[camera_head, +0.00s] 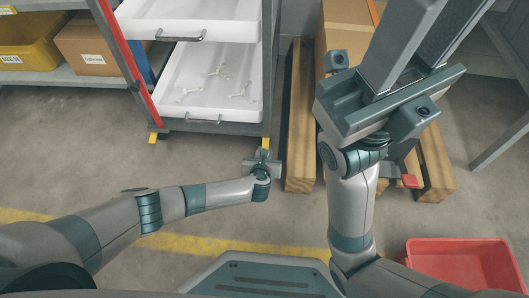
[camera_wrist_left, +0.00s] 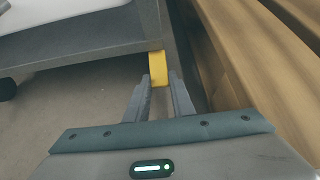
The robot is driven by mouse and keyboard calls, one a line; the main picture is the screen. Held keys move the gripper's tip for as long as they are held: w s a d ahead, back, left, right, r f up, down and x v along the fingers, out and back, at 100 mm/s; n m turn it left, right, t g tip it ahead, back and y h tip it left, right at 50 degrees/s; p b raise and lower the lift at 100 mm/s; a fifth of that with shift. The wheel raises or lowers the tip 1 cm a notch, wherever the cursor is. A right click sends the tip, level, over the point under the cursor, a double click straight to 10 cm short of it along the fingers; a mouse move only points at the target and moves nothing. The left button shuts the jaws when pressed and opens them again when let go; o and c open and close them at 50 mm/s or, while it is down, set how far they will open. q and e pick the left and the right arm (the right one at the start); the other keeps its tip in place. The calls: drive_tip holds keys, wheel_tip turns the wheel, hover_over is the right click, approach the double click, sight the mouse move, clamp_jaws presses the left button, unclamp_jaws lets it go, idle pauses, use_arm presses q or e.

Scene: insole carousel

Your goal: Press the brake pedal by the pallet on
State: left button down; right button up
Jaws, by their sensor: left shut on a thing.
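The yellow brake pedal by the pallet (camera_head: 265,143) sits at the bottom right corner of the grey rack (camera_head: 267,70). In the left wrist view the yellow pedal (camera_wrist_left: 158,68) stands between my left fingertips. My left gripper (camera_head: 264,156) is low near the floor and shut on the pedal; it also shows in the left wrist view (camera_wrist_left: 159,85). The wooden pallet (camera_head: 300,130) is just right of it. My right gripper (camera_head: 432,35) is raised close to the head camera, and its finger gap is unclear.
A second yellow pedal (camera_head: 155,137) is at the rack's left corner. White trays (camera_head: 195,103) sit in the rack, the lower one with several pale pieces. A red bin (camera_head: 465,265) stands at lower right. Pallet timbers (camera_wrist_left: 240,60) run close to my left gripper. Floor in front is clear.

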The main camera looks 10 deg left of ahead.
use_arm(q)
drive_tip(key=shift+f, duration=0.1)
drive_tip(key=c, duration=1.5)
unclamp_jaws()
drive_tip(key=shift+s, duration=0.1)
